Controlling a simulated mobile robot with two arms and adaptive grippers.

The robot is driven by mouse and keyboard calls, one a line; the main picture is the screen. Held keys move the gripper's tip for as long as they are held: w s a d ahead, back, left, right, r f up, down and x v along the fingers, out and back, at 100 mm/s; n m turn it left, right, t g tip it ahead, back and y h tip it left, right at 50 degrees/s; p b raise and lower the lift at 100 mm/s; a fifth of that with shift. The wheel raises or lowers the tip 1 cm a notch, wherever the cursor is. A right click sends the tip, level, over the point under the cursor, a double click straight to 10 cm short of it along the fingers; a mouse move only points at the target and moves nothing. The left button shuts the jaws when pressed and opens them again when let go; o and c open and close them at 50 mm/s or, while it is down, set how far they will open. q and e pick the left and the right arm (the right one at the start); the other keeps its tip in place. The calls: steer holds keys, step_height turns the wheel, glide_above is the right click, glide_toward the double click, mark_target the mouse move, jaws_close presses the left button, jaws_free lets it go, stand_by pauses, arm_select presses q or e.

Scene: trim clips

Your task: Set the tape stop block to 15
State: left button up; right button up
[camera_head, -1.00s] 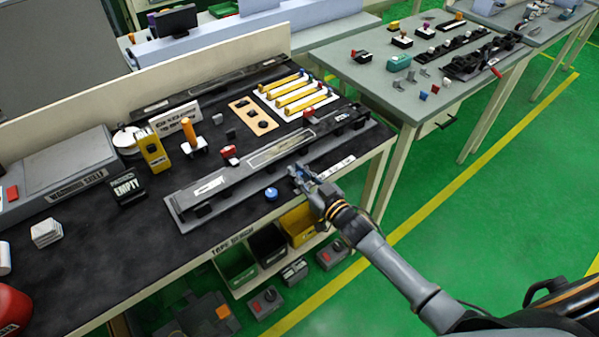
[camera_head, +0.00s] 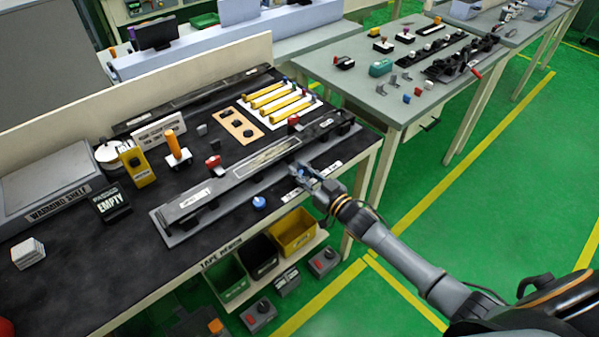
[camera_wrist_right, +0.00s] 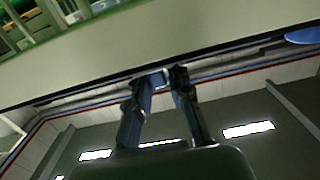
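A long grey fixture (camera_head: 160,232) with a dark rail and a pale tape-like strip (camera_head: 265,158) lies along the front of the black bench. A small red-topped block (camera_head: 213,162) stands just behind the rail, and another red-topped block (camera_head: 293,120) stands farther right. I cannot tell which part is the tape stop block. My right gripper (camera_head: 303,174) is at the fixture's front edge, right of the blue round knob (camera_head: 259,202). In the right wrist view its two fingers (camera_wrist_right: 166,78) are close together near the bench edge; whether something is between the tips is unclear. My left gripper is out of view.
Behind the fixture stand an orange-handled tool (camera_head: 174,145), a yellow device (camera_head: 135,165) and yellow bars (camera_head: 275,95) on white strips. Green, black and yellow bins (camera_head: 293,232) hang below the bench front. A grey table (camera_head: 380,100) stands to the right.

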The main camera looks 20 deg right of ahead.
steer(key=shift+o, duration=0.8)
steer(key=v, duration=1.2)
steer(key=s+d+f+m+g+h, duration=0.15)
steer(key=s+f, duration=0.25)
steer(key=f, duration=0.6)
steer(key=s+d+f+g+h, duration=0.1)
steer(key=s+f+g+h, duration=0.2)
steer(key=f, duration=0.6)
steer(key=s+d+f+m+g+h, duration=0.15)
steer(key=s+f, duration=0.35)
steer(key=f, duration=0.5)
steer(key=s+a+f+g, duration=0.2)
steer(key=s+f, duration=0.3)
steer(key=s, duration=0.5)
steer(key=s+a+f+n+g, duration=0.1)
steer(key=s+f+g, duration=0.3)
steer(key=s, duration=0.6)
steer(key=s+a+f+g, duration=0.3)
steer(key=s+f, duration=0.4)
steer(key=s, duration=0.3)
steer(key=shift+a+f+g, duration=0.15)
steer(key=shift+f+g, duration=0.25)
steer(key=shift+g, duration=0.1)
